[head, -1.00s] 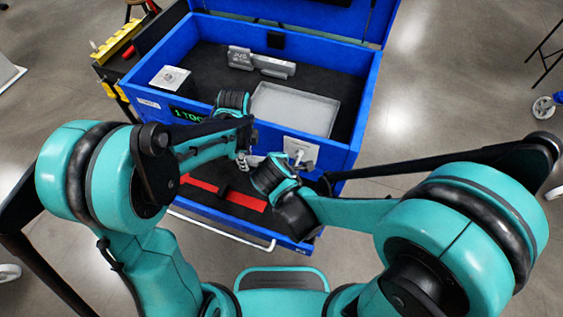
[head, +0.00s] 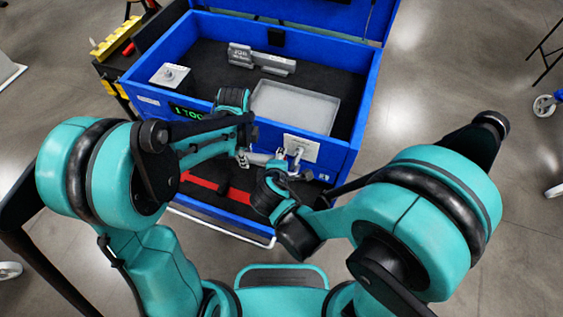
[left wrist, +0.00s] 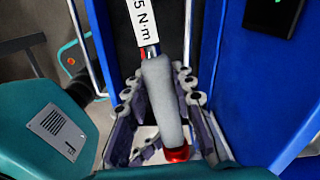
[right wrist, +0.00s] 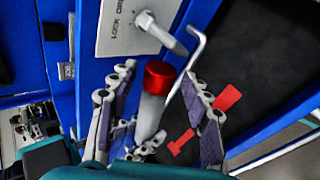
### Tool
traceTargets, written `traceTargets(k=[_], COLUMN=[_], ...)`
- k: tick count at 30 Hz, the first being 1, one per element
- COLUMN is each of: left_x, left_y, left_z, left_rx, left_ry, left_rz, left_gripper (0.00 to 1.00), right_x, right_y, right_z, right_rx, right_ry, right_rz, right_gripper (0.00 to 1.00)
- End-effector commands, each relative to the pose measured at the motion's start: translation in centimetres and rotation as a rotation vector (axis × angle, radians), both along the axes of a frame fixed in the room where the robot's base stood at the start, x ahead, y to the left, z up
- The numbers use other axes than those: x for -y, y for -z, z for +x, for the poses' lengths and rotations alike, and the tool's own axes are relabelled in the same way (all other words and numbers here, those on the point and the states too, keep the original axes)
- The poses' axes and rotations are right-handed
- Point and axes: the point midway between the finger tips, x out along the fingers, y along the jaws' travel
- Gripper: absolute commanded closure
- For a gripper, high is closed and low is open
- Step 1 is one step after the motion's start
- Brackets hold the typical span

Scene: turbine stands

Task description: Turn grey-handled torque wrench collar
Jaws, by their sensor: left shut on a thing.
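The grey-handled torque wrench (left wrist: 162,95) lies between the fingers of my left gripper (left wrist: 158,100), which is shut on it. A white label reading "5 N·m" is on its shaft. Its red collar (left wrist: 176,153) is at the lower end of the handle. In the head view my left gripper (head: 243,156) holds the wrench in front of the blue cabinet. In the right wrist view the red collar (right wrist: 159,75) and grey handle lie between the spread fingers of my right gripper (right wrist: 168,88). That gripper is open, with gaps beside the collar. Its fingertips are hard to make out in the head view.
A lock plate (head: 310,150) with a post is on the cabinet's front right; a bent metal rod (right wrist: 193,62) shows beside it. The blue cabinet (head: 345,155) holds a grey tray (head: 335,108) and metal blocks. Red strips (head: 200,182) lie in the dark lower drawer.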

Motion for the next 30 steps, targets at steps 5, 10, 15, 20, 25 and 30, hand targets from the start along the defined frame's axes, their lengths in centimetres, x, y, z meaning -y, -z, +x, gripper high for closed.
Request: traceTargets(k=[5, 10, 15, 20, 25, 30], left_x=[0.0, 0.0, 0.0, 0.0, 0.0, 0.0], left_y=[0.0, 0.0, 0.0, 0.0, 0.0, 0.0], left_z=[0.0, 0.0, 0.0, 0.0, 0.0, 0.0], left_rx=[-0.001, -0.001, -0.001, -0.001, -0.001, -0.001], left_ry=[0.000, 0.000, 0.000, 0.000, 0.000, 0.000], left_rz=[0.001, 0.001, 0.001, 0.001, 0.001, 0.001], left_gripper=[1.00, 1.00, 1.00, 1.00, 1.00, 1.00], right_x=[0.0, 0.0, -0.2, -0.4, -0.6, -0.9], right_y=[0.0, -0.2, -1.1, -2.6, -4.4, -6.1], right_z=[0.0, -0.1, -1.1, -2.8, -4.7, -6.4], right_rx=[0.000, 0.000, 0.000, -0.001, 0.000, -0.001], right_ry=[0.001, 0.000, -0.003, -0.003, -0.004, -0.003], right_rz=[-0.001, -0.001, -0.001, -0.001, -0.001, -0.001], right_gripper=[0.48, 0.48, 0.48, 0.48, 0.48, 0.48])
